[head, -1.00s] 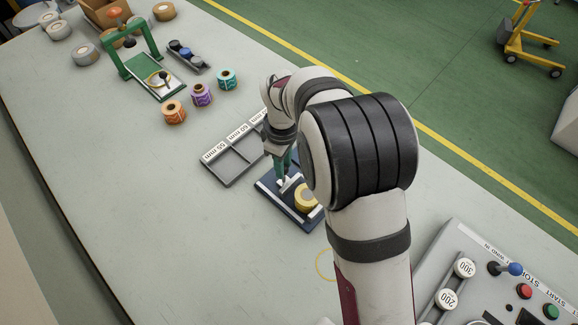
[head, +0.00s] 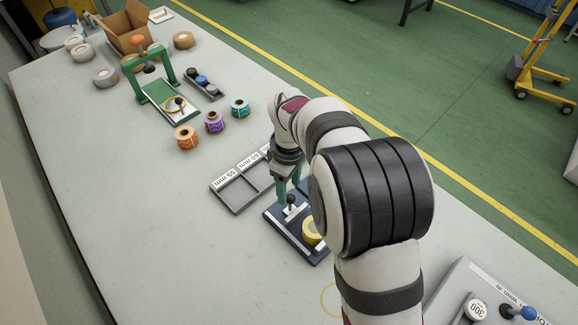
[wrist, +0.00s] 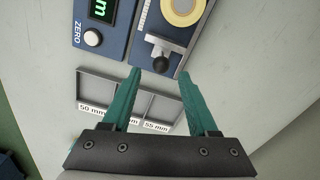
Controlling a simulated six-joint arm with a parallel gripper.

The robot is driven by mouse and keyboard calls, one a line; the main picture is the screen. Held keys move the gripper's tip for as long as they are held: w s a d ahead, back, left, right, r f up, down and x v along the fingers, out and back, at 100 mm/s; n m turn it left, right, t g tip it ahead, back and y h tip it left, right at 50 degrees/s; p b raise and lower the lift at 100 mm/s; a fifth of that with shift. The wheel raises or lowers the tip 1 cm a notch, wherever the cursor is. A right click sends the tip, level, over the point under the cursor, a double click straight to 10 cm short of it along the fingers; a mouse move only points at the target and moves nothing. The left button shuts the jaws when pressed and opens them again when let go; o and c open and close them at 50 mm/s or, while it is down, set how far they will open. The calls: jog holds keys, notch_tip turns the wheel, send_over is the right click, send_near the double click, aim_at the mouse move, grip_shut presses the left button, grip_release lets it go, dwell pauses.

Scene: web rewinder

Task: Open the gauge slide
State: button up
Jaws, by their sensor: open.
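The gauge has a dark blue base (head: 277,217) on the table, and its panel with a green display and ZERO button (wrist: 92,38) shows in the wrist view. Its slide (wrist: 155,50) is a light metal carriage with a black knob (wrist: 160,64), which also shows in the head view (head: 290,200). A yellow roll (head: 311,231) sits on the gauge beside the slide and shows at the top of the wrist view (wrist: 184,8). My gripper (wrist: 159,74) is open and empty, its two green fingers spread either side of the knob's line. Contact with the knob cannot be made out.
A grey sorting tray (head: 236,208) with millimetre labels lies beside the gauge. Orange, purple and teal rolls (head: 214,122) and a green-framed fixture (head: 146,66) stand farther back. A control panel (head: 468,285) is at lower right. The table's left side is clear.

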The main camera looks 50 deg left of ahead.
aim_at(289, 196)
notch_tip(289, 196, up, 13)
jog(key=shift+r, duration=0.15)
jog(key=w+d+r+m, duration=0.1)
jog(key=d+r+m, duration=0.1)
jog(key=d+m, duration=0.5)
jog(key=w+d+r+m, duration=0.2)
jog(key=d+m, duration=0.1)
jog(key=d, duration=0.8)
jog(key=s+d+f+m+y, duration=0.1)
jog(key=s+d+f+m, duration=0.1)
jog(key=s+d+m, duration=0.5)
jog(key=s+d+f+m, duration=0.3)
jog(key=s+d+m, duration=0.4)
jog(key=d+m, duration=0.2)
jog(key=shift+d+f+m+y, duration=0.2)
jog(key=shift+d+m+y, duration=0.15)
jog(key=shift+d, duration=0.55)
